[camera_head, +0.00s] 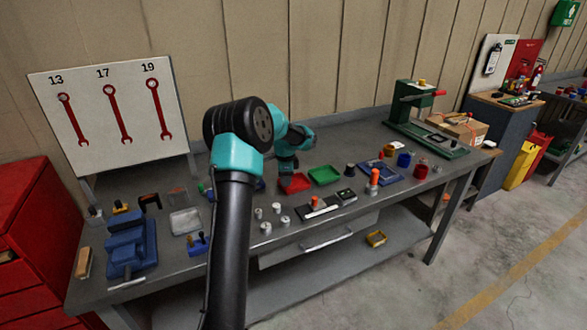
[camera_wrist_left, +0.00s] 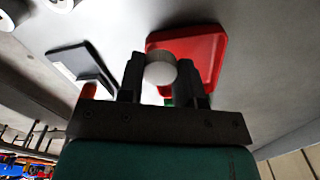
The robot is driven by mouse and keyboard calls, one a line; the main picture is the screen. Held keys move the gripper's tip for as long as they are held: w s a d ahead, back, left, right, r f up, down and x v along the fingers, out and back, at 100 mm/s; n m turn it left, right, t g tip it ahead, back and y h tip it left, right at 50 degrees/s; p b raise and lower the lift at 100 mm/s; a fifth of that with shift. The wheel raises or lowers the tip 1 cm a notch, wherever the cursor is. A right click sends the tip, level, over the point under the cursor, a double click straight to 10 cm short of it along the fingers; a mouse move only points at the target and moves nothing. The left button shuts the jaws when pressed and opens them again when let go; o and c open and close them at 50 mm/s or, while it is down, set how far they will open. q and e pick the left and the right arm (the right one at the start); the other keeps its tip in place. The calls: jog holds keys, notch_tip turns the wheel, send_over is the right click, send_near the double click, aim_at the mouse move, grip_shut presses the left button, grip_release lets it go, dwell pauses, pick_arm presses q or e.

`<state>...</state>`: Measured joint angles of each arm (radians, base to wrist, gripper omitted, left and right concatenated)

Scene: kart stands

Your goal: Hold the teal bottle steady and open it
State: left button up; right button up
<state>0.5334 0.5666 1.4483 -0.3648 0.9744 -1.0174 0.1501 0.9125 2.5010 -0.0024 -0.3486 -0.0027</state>
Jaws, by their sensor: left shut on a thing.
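My left gripper (camera_head: 288,171) is low over the middle of the workbench, behind my left arm in the head view. In the left wrist view its two dark fingers (camera_wrist_left: 164,75) are shut on a round thing with a pale white top (camera_wrist_left: 160,69). No other teal bottle shows clearly. My right gripper is in neither view.
A red tray (camera_head: 294,184) lies close to the left gripper and a green tray (camera_head: 325,175) to its right. Several small white pieces (camera_head: 266,228) stand in front. A blue vise (camera_head: 130,247) is at the left end, a green press (camera_head: 425,125) at the right.

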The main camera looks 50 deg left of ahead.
pick_arm(q)
jog(key=shift+w+a+f, duration=0.25)
jog(key=shift+w+a, duration=1.25)
jog(key=shift+a, duration=0.35)
jog(key=shift+w+a+f, duration=0.2)
jog(key=shift+w+a, duration=1.35)
jog(key=shift+a, duration=0.3)
jog(key=shift+w+a+f, duration=0.25)
jog(key=shift+w+a, duration=1.25)
jog(key=shift+a, duration=0.35)
jog(key=shift+f, duration=0.1)
jog(key=shift+f, duration=1.65)
jog(key=shift+f, duration=0.1)
jog(key=o, duration=1)
